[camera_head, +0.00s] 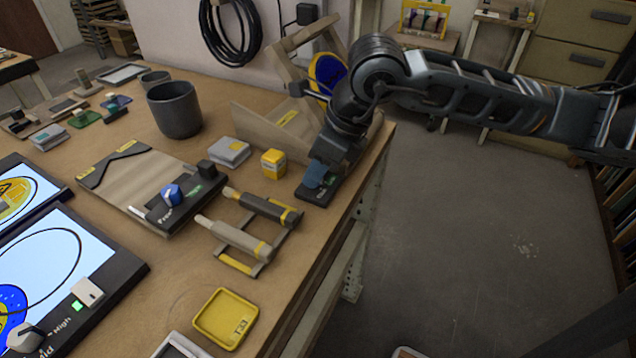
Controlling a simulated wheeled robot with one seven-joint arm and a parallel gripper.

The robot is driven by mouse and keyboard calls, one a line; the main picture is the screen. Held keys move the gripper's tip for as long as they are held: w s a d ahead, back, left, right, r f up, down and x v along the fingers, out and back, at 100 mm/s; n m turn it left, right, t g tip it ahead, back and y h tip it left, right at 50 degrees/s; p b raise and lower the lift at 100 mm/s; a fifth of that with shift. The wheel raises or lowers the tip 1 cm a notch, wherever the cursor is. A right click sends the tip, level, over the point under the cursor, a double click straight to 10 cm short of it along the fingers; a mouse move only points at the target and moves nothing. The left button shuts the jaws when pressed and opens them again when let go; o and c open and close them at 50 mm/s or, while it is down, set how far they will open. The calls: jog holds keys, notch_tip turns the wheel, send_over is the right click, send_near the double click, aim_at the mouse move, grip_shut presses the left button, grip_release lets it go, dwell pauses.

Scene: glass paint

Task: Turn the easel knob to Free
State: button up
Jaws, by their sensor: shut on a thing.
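A wooden easel (280,70) stands at the table's far right edge with a round blue and yellow piece on it. In front of it a dark plate (318,196) lies near the table edge, with small pale lettering too small to read. A blue-grey knob (317,174) sits on this plate. My gripper (322,166) reaches down from the right and is shut on the knob. The fingers and wrist hide part of the knob, so its pointing direction cannot be told.
A board with another blue knob (171,194), brushes on a rack (240,239), a yellow tray (226,317) and a dark pot (175,109) share the table. Floor is clear at right.

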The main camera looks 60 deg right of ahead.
jog(key=m+b, duration=0.1)
jog(key=b, duration=0.1)
jog(key=m+h+b, duration=0.1)
jog(key=m+b, duration=0.1)
jog(key=shift+a+f, duration=0.15)
jog(key=shift+a, duration=0.05)
jog(key=shift+m+h+b, duration=0.3)
jog(key=shift+m+b, duration=0.3)
jog(key=shift+b, duration=0.15)
jog(key=shift+r, duration=0.2)
jog(key=o, duration=1.1)
jog(key=shift+c, duration=0.2)
jog(key=p+v, duration=0.1)
jog(key=v, duration=0.6)
jog(key=shift+r+p, duration=0.3)
jog(key=shift+r, duration=0.1)
